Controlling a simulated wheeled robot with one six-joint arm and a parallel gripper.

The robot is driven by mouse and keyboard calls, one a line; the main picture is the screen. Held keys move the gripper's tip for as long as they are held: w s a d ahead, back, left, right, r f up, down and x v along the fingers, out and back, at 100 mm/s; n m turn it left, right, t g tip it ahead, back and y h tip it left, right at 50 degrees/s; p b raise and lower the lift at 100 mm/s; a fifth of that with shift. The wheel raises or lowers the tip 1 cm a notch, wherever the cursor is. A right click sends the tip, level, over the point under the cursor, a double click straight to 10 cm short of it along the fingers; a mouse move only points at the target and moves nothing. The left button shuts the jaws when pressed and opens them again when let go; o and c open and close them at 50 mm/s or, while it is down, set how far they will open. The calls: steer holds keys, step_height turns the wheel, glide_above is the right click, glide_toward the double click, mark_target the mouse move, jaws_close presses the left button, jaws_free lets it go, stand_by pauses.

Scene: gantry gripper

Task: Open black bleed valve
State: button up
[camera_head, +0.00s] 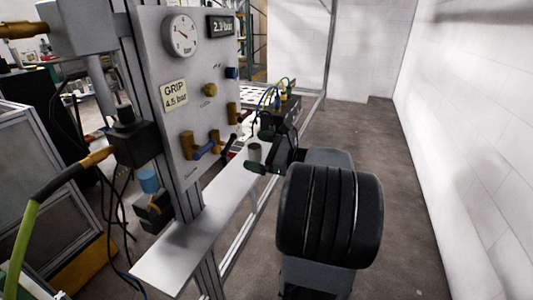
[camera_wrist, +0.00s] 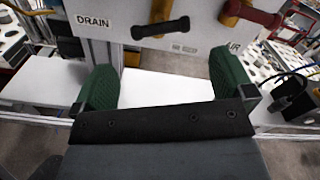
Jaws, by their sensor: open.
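The black handle (camera_wrist: 160,28) of a brass valve shows at the top of the wrist view, on the grey panel (camera_wrist: 200,32) just right of a DRAIN label (camera_wrist: 92,19). It lies nearly level. My gripper (camera_wrist: 164,72) has its two green fingers wide apart, with nothing between them. The black handle is beyond the fingertips and apart from them. In the head view my gripper (camera_head: 260,151) is right of the panel, above the shelf. A dark, bluish handle (camera_head: 207,149) shows low on the panel; I cannot tell surely that it is the same one.
A red handle (camera_wrist: 252,14) is right of the black one. A pale shelf (camera_head: 175,253) runs below the panel (camera_head: 172,65). The panel carries a round gauge (camera_head: 181,36) and a GRIP label (camera_head: 174,96). Bare floor (camera_head: 405,180) lies to the right.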

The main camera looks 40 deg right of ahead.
steer(key=shift+v, duration=1.3)
